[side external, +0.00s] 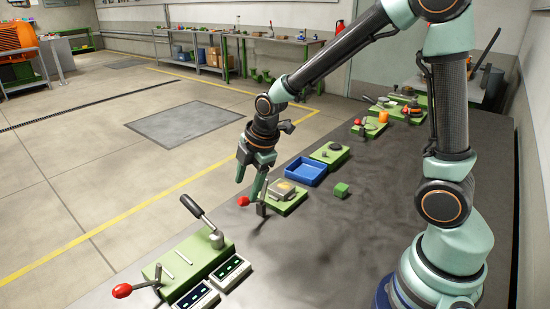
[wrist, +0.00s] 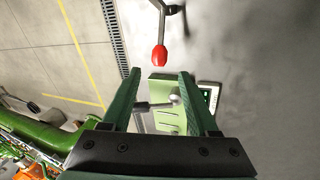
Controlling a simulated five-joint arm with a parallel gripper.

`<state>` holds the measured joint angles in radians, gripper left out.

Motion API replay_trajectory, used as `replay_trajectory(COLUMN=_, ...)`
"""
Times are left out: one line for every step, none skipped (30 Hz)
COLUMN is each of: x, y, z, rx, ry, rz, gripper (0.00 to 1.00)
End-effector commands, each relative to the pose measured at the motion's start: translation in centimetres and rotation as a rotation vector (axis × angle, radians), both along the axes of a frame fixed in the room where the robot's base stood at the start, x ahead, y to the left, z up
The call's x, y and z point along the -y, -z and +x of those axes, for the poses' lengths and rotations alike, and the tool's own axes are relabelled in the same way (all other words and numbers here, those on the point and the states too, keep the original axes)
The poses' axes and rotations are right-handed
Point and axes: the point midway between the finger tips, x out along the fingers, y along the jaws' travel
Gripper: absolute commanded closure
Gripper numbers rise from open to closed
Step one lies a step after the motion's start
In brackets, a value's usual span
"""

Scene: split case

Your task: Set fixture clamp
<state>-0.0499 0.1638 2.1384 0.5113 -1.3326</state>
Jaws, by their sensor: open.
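The fixture clamp has a red-knobbed lever on a green base (side external: 286,207) with a pale block on top, at the middle of the table edge in the side external view. Its red knob (side external: 243,201) sticks out to the left on a dark lever and looks level or slightly tilted. My gripper (side external: 247,191) is open and points down, its fingertips close to the knob. In the wrist view the red knob (wrist: 158,56) lies just beyond the fingertips of my gripper (wrist: 160,71), roughly centred between them. I cannot tell whether they touch.
A larger green fixture (side external: 180,262) with a black handle, another red knob and small displays (side external: 231,270) stands front left. Beyond the clamp are a blue tray (side external: 307,171), a green cube (side external: 341,189) and more green fixtures (side external: 330,153).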

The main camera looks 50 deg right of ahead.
Motion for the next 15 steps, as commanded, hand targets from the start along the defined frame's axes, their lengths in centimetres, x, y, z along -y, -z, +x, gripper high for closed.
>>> replay_trajectory(x=0.1, y=1.0, z=0.2, rx=-0.005, ry=0.001, rz=-0.001, gripper=0.40)
replay_trajectory(x=0.1, y=1.4, z=0.3, rx=-0.005, ry=0.001, rz=-0.001, gripper=0.40)
replay_trajectory(x=0.2, y=2.0, z=0.5, rx=-0.005, ry=0.002, rz=-0.002, gripper=0.40)
replay_trajectory(x=0.2, y=2.4, z=0.7, rx=-0.005, ry=0.002, rz=-0.002, gripper=0.40)
replay_trajectory(x=0.2, y=2.8, z=0.8, rx=-0.005, ry=0.002, rz=-0.002, gripper=0.40)
replay_trajectory(x=0.2, y=3.3, z=1.0, rx=-0.004, ry=0.002, rz=-0.002, gripper=0.40)
replay_trajectory(x=0.3, y=3.6, z=1.1, rx=-0.004, ry=0.002, rz=-0.002, gripper=0.40)
replay_trajectory(x=0.3, y=3.8, z=1.3, rx=-0.002, ry=0.002, rz=-0.002, gripper=0.40)
replay_trajectory(x=0.3, y=4.2, z=1.4, rx=-0.003, ry=0.002, rz=-0.002, gripper=0.40)
replay_trajectory(x=0.3, y=4.4, z=1.5, rx=-0.002, ry=0.003, rz=-0.002, gripper=0.40)
replay_trajectory(x=0.4, y=4.6, z=1.5, rx=-0.002, ry=0.003, rz=-0.002, gripper=0.40)
replay_trajectory(x=0.4, y=4.8, z=1.6, rx=-0.001, ry=0.003, rz=-0.002, gripper=0.40)
replay_trajectory(x=0.4, y=5.0, z=1.7, rx=-0.001, ry=0.003, rz=-0.003, gripper=0.40)
replay_trajectory(x=0.4, y=5.1, z=1.7, rx=-0.001, ry=0.003, rz=-0.003, gripper=0.40)
replay_trajectory(x=0.4, y=5.2, z=1.7, rx=0.000, ry=0.003, rz=-0.003, gripper=0.40)
